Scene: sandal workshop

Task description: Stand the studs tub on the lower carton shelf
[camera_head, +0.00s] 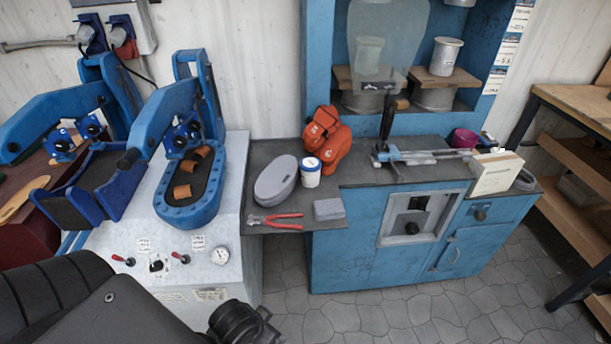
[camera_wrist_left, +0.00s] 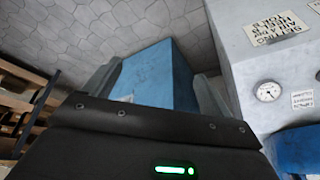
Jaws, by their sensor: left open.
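A small white tub with a blue band (camera_head: 311,173), which looks like the studs tub, stands upright on the dark bench top (camera_head: 262,156), between a grey oval tin and an orange-red object. A wooden rack (camera_head: 578,160) at the right edge has several boards, one of them a lower shelf (camera_head: 585,212); I cannot tell whether it is the carton shelf. My left gripper (camera_wrist_left: 158,74) is open and empty in the left wrist view, with floor and a blue cabinet (camera_wrist_left: 150,72) beyond its fingers. In the head view only my dark left arm shows, low at left, away from the tub.
Red-handled pliers (camera_head: 274,219), a grey block (camera_head: 329,209) and the grey oval tin (camera_head: 276,180) lie near the tub. A white box (camera_head: 495,172) stands at the bench's right end. The blue press machine (camera_head: 190,190) is left. Tiled floor (camera_head: 480,310) lies clear before the rack.

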